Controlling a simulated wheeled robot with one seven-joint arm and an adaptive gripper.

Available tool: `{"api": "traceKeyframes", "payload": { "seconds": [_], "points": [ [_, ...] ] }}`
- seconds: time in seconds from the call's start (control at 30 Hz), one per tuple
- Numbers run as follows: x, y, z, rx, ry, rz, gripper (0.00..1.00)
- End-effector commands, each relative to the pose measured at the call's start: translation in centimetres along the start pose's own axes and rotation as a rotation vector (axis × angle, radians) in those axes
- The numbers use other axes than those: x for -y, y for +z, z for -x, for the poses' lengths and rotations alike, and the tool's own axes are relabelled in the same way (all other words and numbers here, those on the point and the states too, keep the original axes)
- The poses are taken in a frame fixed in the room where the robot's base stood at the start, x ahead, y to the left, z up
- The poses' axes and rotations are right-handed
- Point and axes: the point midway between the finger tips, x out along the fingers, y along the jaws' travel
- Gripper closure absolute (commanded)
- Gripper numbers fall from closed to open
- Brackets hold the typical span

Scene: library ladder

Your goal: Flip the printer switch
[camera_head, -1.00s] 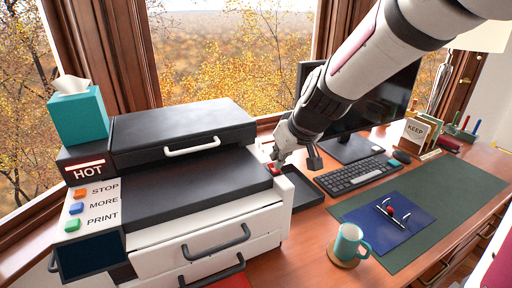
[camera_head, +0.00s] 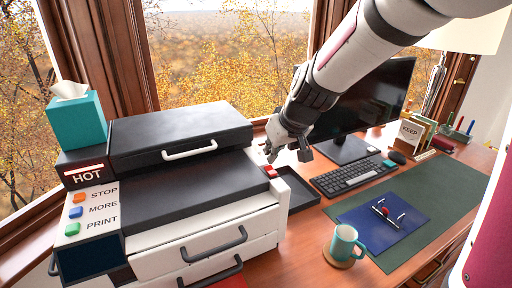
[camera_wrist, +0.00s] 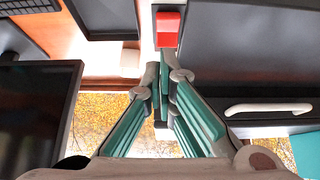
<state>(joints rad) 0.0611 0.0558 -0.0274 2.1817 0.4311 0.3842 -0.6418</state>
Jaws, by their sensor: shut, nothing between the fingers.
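The printer (camera_head: 190,190) is a white and black machine at the left of the desk. A red switch (camera_head: 270,171) sits on a white strip at the right edge of its top. In the wrist view the red switch (camera_wrist: 167,29) shows at the top centre, just beyond the fingertips. My gripper (camera_head: 286,156) is shut and empty, a little above and to the right of the switch in the head view. Its fingers (camera_wrist: 165,76) point toward the switch in the wrist view, and a gap seems to separate them from it. I cannot tell the switch's tilt for certain.
A black tray (camera_head: 298,188) lies right of the printer, with a keyboard (camera_head: 350,175) beyond it. A monitor (camera_head: 372,105) stands behind my arm. A teal mug (camera_head: 343,243) and a blue folder (camera_head: 372,219) are nearer the front. A tissue box (camera_head: 77,120) stands on the printer.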

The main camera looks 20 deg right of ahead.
Motion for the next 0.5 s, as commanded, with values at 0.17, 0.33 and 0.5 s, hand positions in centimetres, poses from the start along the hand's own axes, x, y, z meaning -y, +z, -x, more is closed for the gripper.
{"api": "traceKeyframes", "payload": {
  "seconds": [0.17,0.33,0.5],
  "points": [
    [0.0,-1.5,2.8,-0.003,0.002,0.001,1.0],
    [-0.1,-0.8,6.2,-0.007,0.003,0.0,1.0],
    [-0.1,-0.2,9.4,-0.006,0.003,0.0,1.0]
  ]
}}
